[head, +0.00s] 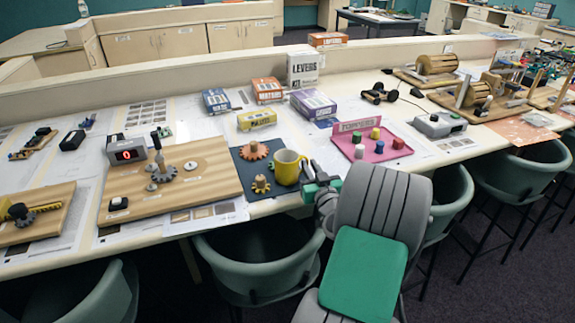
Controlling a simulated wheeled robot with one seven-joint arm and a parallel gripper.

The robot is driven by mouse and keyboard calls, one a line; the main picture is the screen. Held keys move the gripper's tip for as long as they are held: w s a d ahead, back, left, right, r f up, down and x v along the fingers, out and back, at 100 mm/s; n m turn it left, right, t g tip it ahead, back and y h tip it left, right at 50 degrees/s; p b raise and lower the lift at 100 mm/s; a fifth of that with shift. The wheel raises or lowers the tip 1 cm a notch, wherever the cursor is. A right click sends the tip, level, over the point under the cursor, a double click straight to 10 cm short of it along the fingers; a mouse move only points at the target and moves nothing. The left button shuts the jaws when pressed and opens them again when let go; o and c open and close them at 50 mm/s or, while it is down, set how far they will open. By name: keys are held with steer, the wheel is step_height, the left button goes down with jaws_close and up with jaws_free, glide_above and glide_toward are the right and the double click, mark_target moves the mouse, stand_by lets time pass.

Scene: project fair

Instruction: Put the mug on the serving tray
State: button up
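A yellow mug (286,170) stands upright at the front right of a dark blue mat (243,178), near the front edge of the long table. Its open top faces up and its handle side is toward my gripper (309,181). My gripper is right beside the mug, on its right. The fingertips are small and partly hidden, so I cannot tell whether they touch the handle or how far apart they are. No tray is labelled as a serving tray; a pink tray (351,148) to the right of the mug holds several coloured pegs and a small sign.
Wooden gears (254,151) share the mat with the mug. A wooden board (200,187) with metal gears lies left. Several boxes (313,103) stand behind. A grey device (440,125) is right of the pink tray. Green chairs (262,262) line the table's front.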

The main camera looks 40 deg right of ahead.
steer(key=shift+w+d, duration=0.2)
steer(key=shift+w, duration=0.35)
steer(key=shift+c, duration=0.5)
jaws_close()
stand_by(0.5)
